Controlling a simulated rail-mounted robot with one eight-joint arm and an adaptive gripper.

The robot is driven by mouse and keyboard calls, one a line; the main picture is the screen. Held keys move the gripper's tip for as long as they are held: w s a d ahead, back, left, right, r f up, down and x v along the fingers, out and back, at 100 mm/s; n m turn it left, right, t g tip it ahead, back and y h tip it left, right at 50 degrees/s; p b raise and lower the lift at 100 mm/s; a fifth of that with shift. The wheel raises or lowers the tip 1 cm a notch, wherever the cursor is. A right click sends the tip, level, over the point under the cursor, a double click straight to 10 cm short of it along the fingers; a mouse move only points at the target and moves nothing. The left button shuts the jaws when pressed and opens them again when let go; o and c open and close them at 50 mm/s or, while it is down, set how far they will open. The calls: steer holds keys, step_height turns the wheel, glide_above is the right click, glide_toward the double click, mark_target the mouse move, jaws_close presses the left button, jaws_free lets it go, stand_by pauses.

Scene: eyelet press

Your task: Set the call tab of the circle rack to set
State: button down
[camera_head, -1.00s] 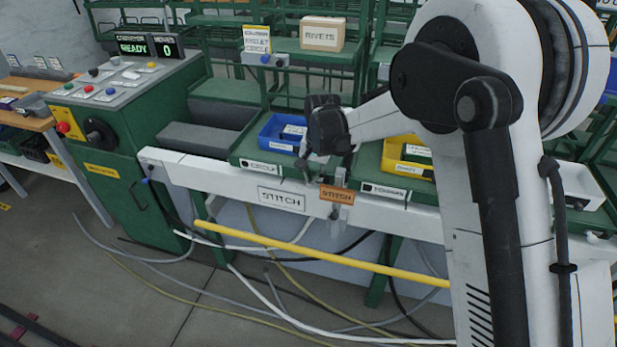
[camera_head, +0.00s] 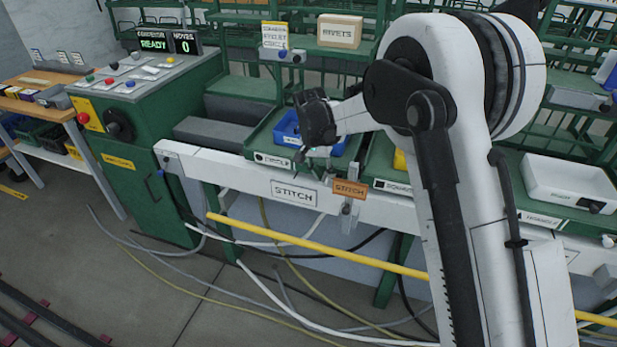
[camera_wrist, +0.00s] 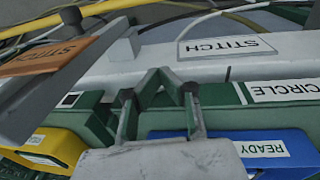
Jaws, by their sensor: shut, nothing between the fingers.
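The circle rack's tray (camera_head: 257,142) has a white CIRCLE label (camera_head: 273,160) on its front edge and holds a blue bin (camera_head: 287,128). In the wrist view the CIRCLE label (camera_wrist: 285,91) is at right, above the blue bin (camera_wrist: 285,140) with its READY label. My gripper (camera_head: 301,156) is at the tray's front edge, just right of the CIRCLE label. In the wrist view my gripper (camera_wrist: 160,74) is shut with nothing in it, its fingers meeting over the green edge. I cannot make out the circle rack's call tab; my gripper may cover it.
A white rail with a STITCH plate (camera_head: 294,192) runs below the racks. An orange STITCH sign (camera_head: 350,188) stands out from it, close to my gripper's right. A yellow bin (camera_wrist: 48,147) is on the neighbouring rack. A green control console (camera_head: 150,150) stands at left.

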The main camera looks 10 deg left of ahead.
steer(key=shift+a+f+b, duration=0.15)
steer(key=shift+f+b, duration=0.5)
steer(key=shift+f, duration=0.1)
steer(key=shift+f+b, duration=0.6)
steer(key=shift+f, duration=0.1)
steer(key=shift+r, duration=0.1)
steer(key=shift+r+p, duration=0.4)
steer(key=shift+r, duration=0.4)
steer(key=a+r+p, duration=0.2)
steer(key=a+r, duration=0.7)
steer(key=r, duration=0.1)
steer(key=shift+r, duration=0.25)
